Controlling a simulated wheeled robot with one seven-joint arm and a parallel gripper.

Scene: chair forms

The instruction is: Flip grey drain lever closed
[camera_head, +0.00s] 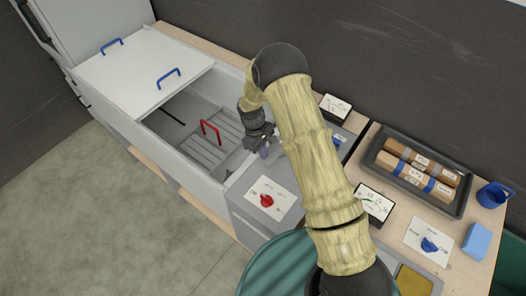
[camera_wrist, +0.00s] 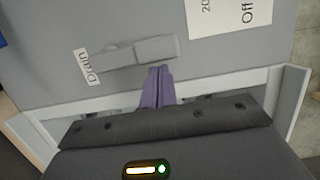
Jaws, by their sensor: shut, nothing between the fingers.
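The grey drain lever (camera_wrist: 155,50) lies across the grey panel in the wrist view, its thicker handle end toward the right. A white label reading "Drain" (camera_wrist: 87,66) is beside its left end. My gripper (camera_wrist: 159,70) has its purple fingers shut together and empty, with the tips just below the handle end. I cannot tell whether they touch it. In the head view my gripper (camera_head: 264,153) hangs by the edge of the open basin, and I cannot make out the lever there.
A red knob (camera_head: 267,200) on a white plate sits on the grey panel. The basin (camera_head: 200,125) holds a rack with a red handle (camera_head: 210,130); a white lid (camera_head: 145,68) covers its far part. A dark tray (camera_head: 440,204) with wrapped rolls and a blue mug (camera_head: 492,195) stand right.

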